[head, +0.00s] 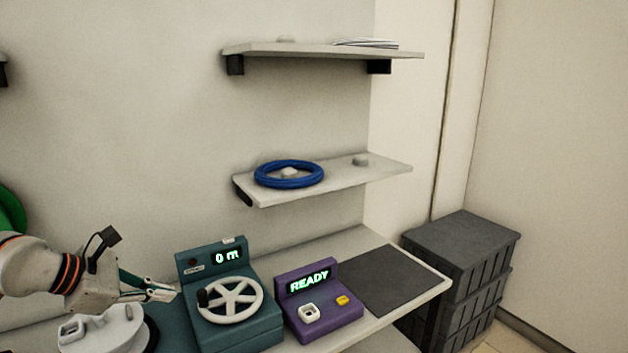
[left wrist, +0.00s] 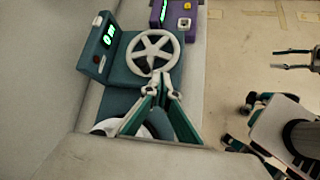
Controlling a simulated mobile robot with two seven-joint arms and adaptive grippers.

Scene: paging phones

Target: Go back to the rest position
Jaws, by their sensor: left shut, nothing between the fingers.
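My left gripper (head: 163,292) comes in from the left in the head view, low over the bench. Its fingertips are together with nothing between them, just left of a teal device (head: 246,333) with a white spoked wheel (head: 232,300). In the left wrist view the closed fingertips (left wrist: 169,90) show in front of the same wheel (left wrist: 153,52), overlapping its lower edge in the picture. I cannot tell whether they touch it. The teal device's display reads "0 m".
A purple device (head: 328,322) reading "READY" stands right of the teal one. Beyond it lies a dark mat (head: 392,280). A white round-bodied object (head: 103,335) sits under my left wrist. A blue ring (head: 289,181) rests on the middle shelf (head: 355,179). Dark crates (head: 470,275) stand at right.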

